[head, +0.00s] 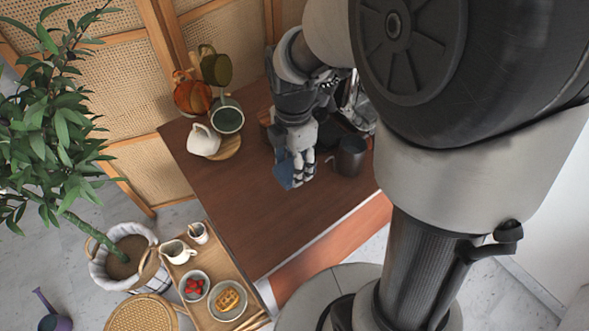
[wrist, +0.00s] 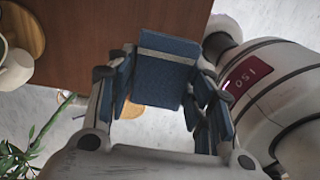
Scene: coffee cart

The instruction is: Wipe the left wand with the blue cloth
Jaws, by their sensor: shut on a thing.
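My gripper (head: 301,170) is over the brown cart top and shut on the blue cloth (head: 285,177). In the wrist view the cloth (wrist: 164,72) is a folded dark blue piece with a pale stripe, between the fingers of my gripper (wrist: 160,95). Shiny metal parts of what looks like a coffee machine (head: 352,105) show behind my wrist, mostly hidden by my arm. I cannot make out the left wand in either view.
A dark metal pitcher (head: 350,156) stands just right of my gripper. The cart top (head: 245,205) is clear toward the front. A tray (head: 213,262) is at lower left.

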